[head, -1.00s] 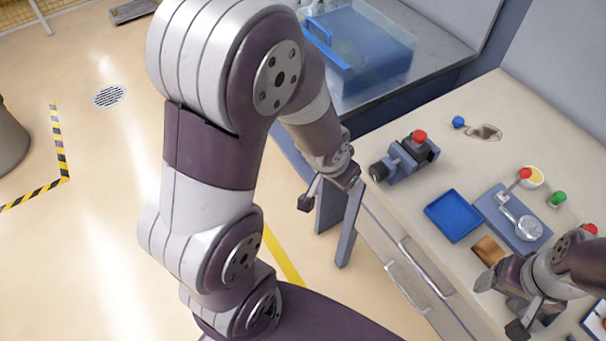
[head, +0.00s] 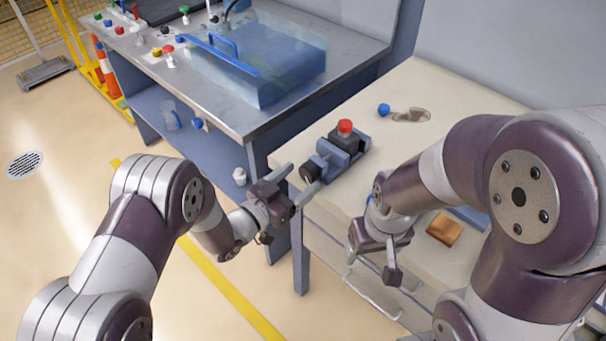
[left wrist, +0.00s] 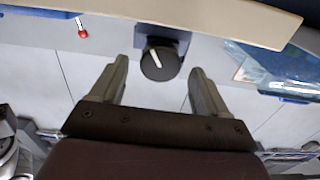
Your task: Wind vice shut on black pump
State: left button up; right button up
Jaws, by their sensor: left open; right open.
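The blue-grey vice (head: 334,154) stands at the left front edge of the cream worktop. The black pump (head: 346,141), a dark block with a red cap, sits in it; I cannot tell whether the jaws touch it. The vice's round black knob (head: 310,171) faces the near left. In the left wrist view the knob (left wrist: 160,64) shows a white mark and lies between the fingertips in the picture, apart from both. My left gripper (head: 296,184) is open and empty, just short of the knob. My right gripper (head: 373,258) is open and empty over the worktop's front edge.
A brown block (head: 444,228) lies right of my right gripper. A blue cap (head: 384,109) lies behind the vice. A steel bench (head: 225,112) with a clear blue-tinted box stands to the left. My right arm hides much of the worktop.

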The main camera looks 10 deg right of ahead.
pick_arm(q)
jog(key=shift+x, duration=1.15)
jog(key=c, duration=1.1)
jog(key=shift+o, duration=0.3)
jog(key=shift+f+m+b, duration=0.15)
jog(key=shift+m+b, duration=0.35)
jog(key=shift+b, duration=0.1)
jog(key=o, duration=1)
jog(key=shift+o, duration=0.2)
jog(key=v, duration=1.2)
jog(key=shift+s+a, duration=0.3)
